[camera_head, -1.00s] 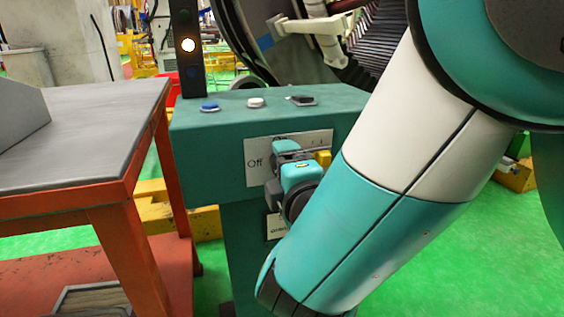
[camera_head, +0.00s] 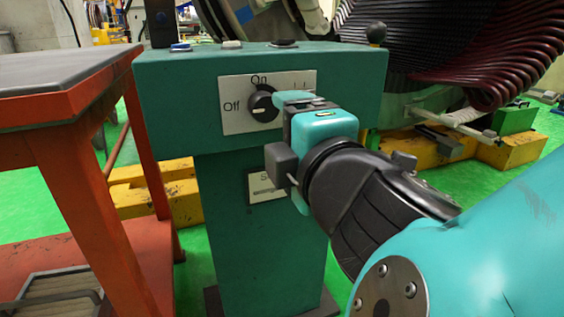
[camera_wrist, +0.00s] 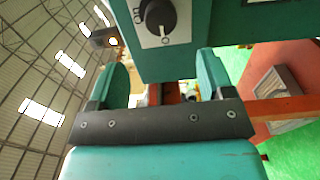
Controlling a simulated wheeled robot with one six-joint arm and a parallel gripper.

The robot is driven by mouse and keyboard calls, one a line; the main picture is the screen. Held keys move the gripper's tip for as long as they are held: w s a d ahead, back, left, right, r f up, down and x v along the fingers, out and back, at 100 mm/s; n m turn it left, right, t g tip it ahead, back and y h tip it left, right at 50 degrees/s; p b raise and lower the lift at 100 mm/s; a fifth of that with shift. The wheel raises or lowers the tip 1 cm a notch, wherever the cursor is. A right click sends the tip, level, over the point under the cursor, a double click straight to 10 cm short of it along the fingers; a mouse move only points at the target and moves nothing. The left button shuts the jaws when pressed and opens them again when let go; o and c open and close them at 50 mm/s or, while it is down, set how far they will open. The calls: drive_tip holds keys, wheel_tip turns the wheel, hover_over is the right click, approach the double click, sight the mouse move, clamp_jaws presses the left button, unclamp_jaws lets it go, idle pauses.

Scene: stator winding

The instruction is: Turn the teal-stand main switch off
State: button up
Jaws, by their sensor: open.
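The main switch is a round black knob (camera_head: 263,103) on a white plate (camera_head: 234,118) on the front of the teal stand (camera_head: 160,90). "Off" is printed to its left and "On" above it. The knob's white mark points left, towards "Off". My gripper (camera_head: 294,150) is just right of and below the knob, with its teal fingers apart and nothing between them. In the wrist view, the knob (camera_wrist: 158,17) is at the top, beyond the open fingers (camera_wrist: 162,80) and apart from them.
A grey-topped table with a red frame (camera_head: 75,100) stands close on the left. Blue, white and black buttons (camera_head: 232,44) sit on the stand's top. Large machinery with dark red coils (camera_head: 480,50) is behind on the right. Yellow blocks (camera_head: 150,195) lie on the green floor.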

drive_tip(key=b+v, duration=0.4)
drive_tip(key=v, duration=0.3)
drive_tip(key=shift+b, duration=0.4)
drive_tip(key=shift+d, duration=0.1)
drive_tip(key=w+d+f+m+g+h+p, duration=0.3)
drive_tip(key=w+d+f+m+g, duration=0.1)
drive_tip(key=f+m, duration=0.1)
drive_tip(key=s+d+f+m+g+p, duration=0.5)
drive_tip(key=m+g+p, duration=0.15)
drive_tip(key=g, duration=0.35)
drive_tip(key=s+r+m+g+y+p, duration=0.1)
drive_tip(key=s+r+p, duration=0.1)
drive_tip(key=r+p, duration=1.8)
drive_tip(key=s+r+m+g+y+p, duration=0.1)
drive_tip(key=s+r+m+g+p, duration=0.1)
drive_tip(key=r+p, duration=1.7)
wheel_tip(320, 180, up, 3)
drive_tip(key=shift+s+a+f+p, duration=0.1)
drive_tip(key=shift+s+a+p, duration=0.1)
drive_tip(key=shift+s+p, duration=0.2)
